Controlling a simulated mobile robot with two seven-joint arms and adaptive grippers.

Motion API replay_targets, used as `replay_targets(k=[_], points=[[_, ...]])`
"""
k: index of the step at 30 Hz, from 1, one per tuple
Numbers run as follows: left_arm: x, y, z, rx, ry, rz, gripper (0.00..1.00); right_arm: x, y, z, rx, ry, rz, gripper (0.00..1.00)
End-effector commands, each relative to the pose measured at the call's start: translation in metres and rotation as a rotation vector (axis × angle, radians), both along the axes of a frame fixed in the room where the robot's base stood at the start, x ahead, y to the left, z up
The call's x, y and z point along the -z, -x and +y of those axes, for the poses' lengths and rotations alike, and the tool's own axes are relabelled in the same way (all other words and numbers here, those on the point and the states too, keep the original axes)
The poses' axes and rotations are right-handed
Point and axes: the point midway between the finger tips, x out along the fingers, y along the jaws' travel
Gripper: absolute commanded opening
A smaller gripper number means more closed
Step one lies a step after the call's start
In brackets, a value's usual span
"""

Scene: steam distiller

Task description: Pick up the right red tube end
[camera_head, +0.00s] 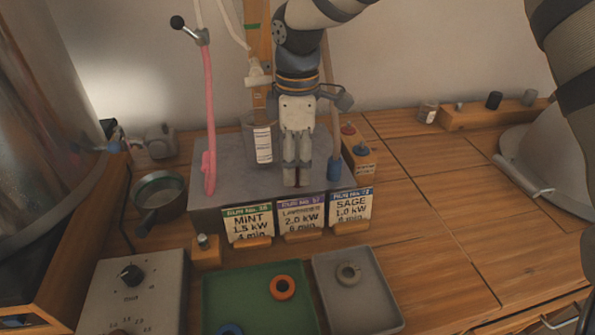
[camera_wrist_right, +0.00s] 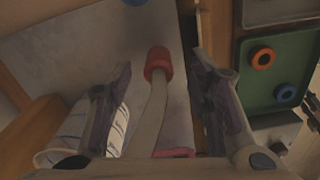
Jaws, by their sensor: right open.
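The red tube end (camera_wrist_right: 157,63) shows in the right wrist view as a red collar on a whitish tube (camera_wrist_right: 150,120). It lies between the fingertips of my right gripper (camera_wrist_right: 160,75), with visible gaps on both sides. In the head view my right gripper (camera_head: 297,165) points down over the grey block, fingers apart; a small dark reddish bit shows at its tips. A pink tube (camera_head: 209,110) hangs left of it. My left gripper is not in view.
A clear beaker (camera_head: 258,140) stands close left of the right gripper, and a blue tube end (camera_head: 334,168) hangs to its right. Label cards (camera_head: 302,215) line the grey block's front (camera_head: 205,197). A green tray (camera_head: 240,298) and a grey tray (camera_head: 335,300) lie in front.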

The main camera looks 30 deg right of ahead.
Motion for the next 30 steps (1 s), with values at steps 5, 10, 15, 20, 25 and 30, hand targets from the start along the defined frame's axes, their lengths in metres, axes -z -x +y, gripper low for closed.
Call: replay_targets(k=[5, 10, 15, 20, 25, 30], points=[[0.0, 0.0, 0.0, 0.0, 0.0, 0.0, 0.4, 0.024, 0.0, -0.001, -0.001, 0.001, -0.002, 0.47], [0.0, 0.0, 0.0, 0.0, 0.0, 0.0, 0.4, 0.025, 0.0, -0.001, -0.001, 0.001, -0.004, 0.47], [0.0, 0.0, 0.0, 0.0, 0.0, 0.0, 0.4, 0.025, 0.0, -0.001, -0.001, 0.001, -0.004, 0.19], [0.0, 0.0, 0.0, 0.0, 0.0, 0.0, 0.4, 0.025, 0.0, -0.001, -0.001, 0.0, -0.003, 0.0], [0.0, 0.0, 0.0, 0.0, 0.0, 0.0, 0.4, 0.025, 0.0, -0.001, -0.001, 0.0, -0.003, 0.0], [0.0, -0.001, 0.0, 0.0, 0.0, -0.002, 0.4, 0.018, 0.0, -0.001, -0.001, 0.0, -0.005, 0.0]])
